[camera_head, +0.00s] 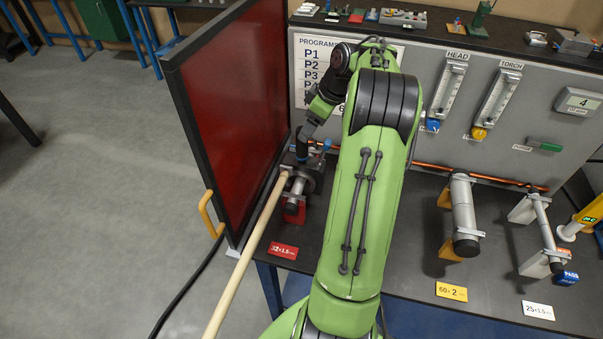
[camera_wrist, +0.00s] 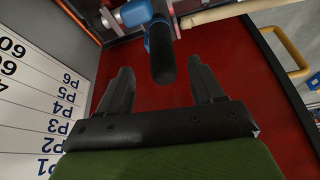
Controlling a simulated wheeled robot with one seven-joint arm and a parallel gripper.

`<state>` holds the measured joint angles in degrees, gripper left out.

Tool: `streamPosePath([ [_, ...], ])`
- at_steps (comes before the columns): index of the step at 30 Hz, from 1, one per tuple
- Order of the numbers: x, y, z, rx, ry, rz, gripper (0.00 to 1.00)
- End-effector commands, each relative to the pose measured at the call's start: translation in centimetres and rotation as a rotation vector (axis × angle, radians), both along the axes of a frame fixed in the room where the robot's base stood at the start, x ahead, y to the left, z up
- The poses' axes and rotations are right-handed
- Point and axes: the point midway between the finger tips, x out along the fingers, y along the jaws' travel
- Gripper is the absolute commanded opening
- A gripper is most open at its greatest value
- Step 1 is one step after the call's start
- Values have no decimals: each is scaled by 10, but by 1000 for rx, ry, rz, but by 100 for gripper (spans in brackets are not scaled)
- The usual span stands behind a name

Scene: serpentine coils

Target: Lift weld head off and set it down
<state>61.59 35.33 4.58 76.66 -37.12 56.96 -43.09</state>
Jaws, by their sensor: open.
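The weld head (camera_head: 298,179) appears as a grey round clamp-like body around a tube on the bench at the left, next to the red panel. My arm partly hides it. In the wrist view a black handle (camera_wrist: 161,68) with a blue collar (camera_wrist: 157,36) points toward my gripper, and a blue and grey body (camera_wrist: 133,13) sits at the top edge. My gripper (camera_wrist: 160,75) is open, with one finger on each side of the handle's end. I cannot tell whether either finger touches it; gaps show on both sides.
A red screen (camera_head: 235,95) in a dark frame stands close at the left. A beige hose (camera_head: 243,262) runs down from the weld head. Tubes on stands, a grey one (camera_head: 463,205) and a thinner one (camera_head: 545,232), occupy the bench to the right. A panel with gauges (camera_head: 448,90) stands behind.

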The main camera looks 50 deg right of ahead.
Motion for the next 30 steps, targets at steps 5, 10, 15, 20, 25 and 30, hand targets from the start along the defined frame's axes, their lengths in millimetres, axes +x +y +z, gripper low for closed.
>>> streamPosePath([
  [5, 8, 3, -22, 1, 1, -1, 66],
  [10, 21, 11, -49, 3, 3, 2, 66],
  [15, 27, 12, -66, 0, 0, -1, 66],
  [20, 27, 12, -66, -1, 0, -1, 66],
  [25, 27, 12, -65, -1, 0, -1, 44],
  [30, 27, 12, -65, -1, 0, -1, 17],
])
